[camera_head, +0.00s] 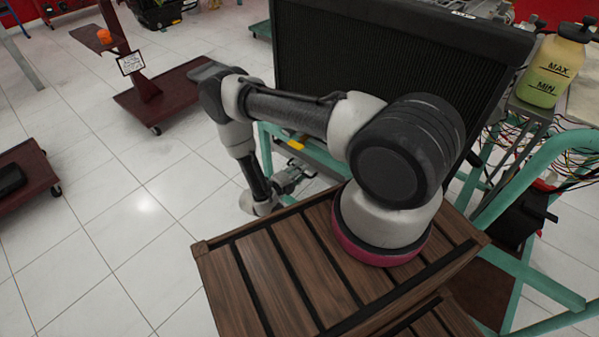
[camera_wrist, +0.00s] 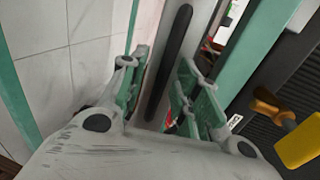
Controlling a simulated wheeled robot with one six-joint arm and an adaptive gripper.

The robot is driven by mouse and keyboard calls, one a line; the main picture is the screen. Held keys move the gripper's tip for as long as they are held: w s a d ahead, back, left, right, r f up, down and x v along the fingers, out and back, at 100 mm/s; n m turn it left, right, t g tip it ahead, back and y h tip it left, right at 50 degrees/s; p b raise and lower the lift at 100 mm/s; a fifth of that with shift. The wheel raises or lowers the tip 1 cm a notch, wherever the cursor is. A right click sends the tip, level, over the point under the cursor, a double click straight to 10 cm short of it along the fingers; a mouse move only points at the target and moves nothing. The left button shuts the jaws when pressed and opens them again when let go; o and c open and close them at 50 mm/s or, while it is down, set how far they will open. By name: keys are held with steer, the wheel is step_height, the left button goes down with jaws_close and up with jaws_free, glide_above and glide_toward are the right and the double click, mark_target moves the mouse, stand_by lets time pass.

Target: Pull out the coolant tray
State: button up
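In the wrist view, a long black handle (camera_wrist: 170,58) runs along a grey metal piece, which looks like the coolant tray (camera_wrist: 184,26). My gripper (camera_wrist: 163,72) is open, with its green-padded fingers on either side of the handle. I see gaps between the pads and the handle, and cannot tell whether either finger touches it. In the head view, my gripper (camera_head: 289,178) is low beside the green frame (camera_head: 322,156), below the black radiator panel. The tray cannot be made out there, as my arm and the frame cover much of that area.
A yellow-handled part (camera_wrist: 299,146) is close to the right finger; it also shows in the head view (camera_head: 296,145). A coolant bottle (camera_head: 551,70) and loose wires are at the right. The tiled floor (camera_head: 120,215) at the left is clear, with dark red carts beyond.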

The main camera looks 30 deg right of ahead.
steer(key=shift+c, duration=0.5)
jaws_close()
steer(key=f+v, duration=0.3)
steer(key=v, duration=1.2)
steer(key=shift+s+a+f, duration=0.15)
steer(key=shift+s+a, duration=0.05)
steer(key=shift+a, duration=0.25)
steer(key=shift+o, duration=0.5)
jaws_free()
